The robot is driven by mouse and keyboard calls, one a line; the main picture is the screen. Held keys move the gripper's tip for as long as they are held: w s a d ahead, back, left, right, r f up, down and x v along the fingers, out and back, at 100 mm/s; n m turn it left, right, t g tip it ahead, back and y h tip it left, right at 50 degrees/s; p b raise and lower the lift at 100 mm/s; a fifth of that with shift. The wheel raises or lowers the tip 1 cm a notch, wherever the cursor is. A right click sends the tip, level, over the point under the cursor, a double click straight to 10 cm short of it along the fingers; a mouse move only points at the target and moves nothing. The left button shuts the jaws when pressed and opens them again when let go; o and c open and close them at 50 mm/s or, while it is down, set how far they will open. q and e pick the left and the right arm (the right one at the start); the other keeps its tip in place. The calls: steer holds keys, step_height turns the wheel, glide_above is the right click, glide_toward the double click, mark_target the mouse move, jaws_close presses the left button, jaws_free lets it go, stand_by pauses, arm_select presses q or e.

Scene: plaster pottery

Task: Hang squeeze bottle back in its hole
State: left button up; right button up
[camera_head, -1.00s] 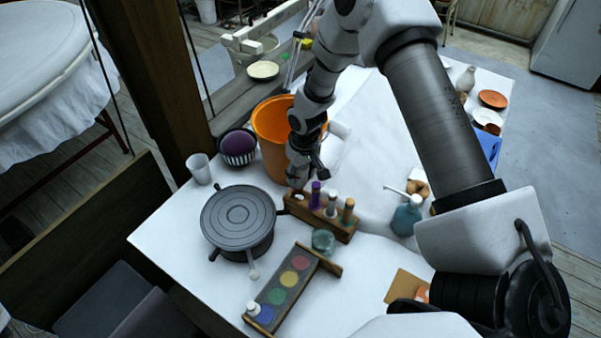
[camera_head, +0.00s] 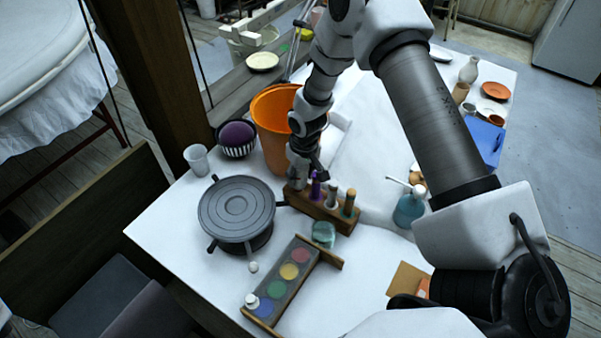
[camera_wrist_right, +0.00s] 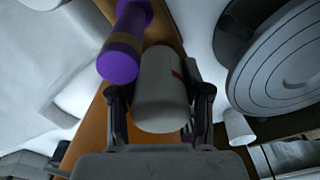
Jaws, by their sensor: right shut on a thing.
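My right gripper (camera_head: 298,184) is at the left end of the wooden rack (camera_head: 325,212). In the right wrist view, its fingers (camera_wrist_right: 160,108) are shut on a whitish squeeze bottle (camera_wrist_right: 160,85) with a small red mark. The bottle is in line with the rack (camera_wrist_right: 88,135). I cannot tell how deep it sits in the hole, as the gripper hides it in the head view. A purple bottle (camera_head: 315,189) stands beside it in the rack, followed by a green-topped one (camera_head: 332,196) and a brownish one (camera_head: 349,204). My left gripper is not in view.
A dark turntable (camera_head: 237,208) stands left of the rack, and an orange bucket (camera_head: 271,140) behind it. A paint palette (camera_head: 284,284) and a glass jar (camera_head: 323,233) are in front. A teal pump bottle (camera_head: 408,212) stands right.

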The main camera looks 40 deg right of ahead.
steer(key=shift+f+b, duration=0.3)
steer(key=shift+f, duration=0.15)
stand_by(0.5)
steer(key=o, duration=0.8)
steer(key=shift+c, duration=0.2)
steer(key=shift+r, duration=0.1)
steer(key=r, duration=0.8)
steer(key=s+r, duration=0.1)
steer(key=r, duration=0.3)
steer(key=shift+d, duration=0.15)
steer(key=shift+f, duration=0.1)
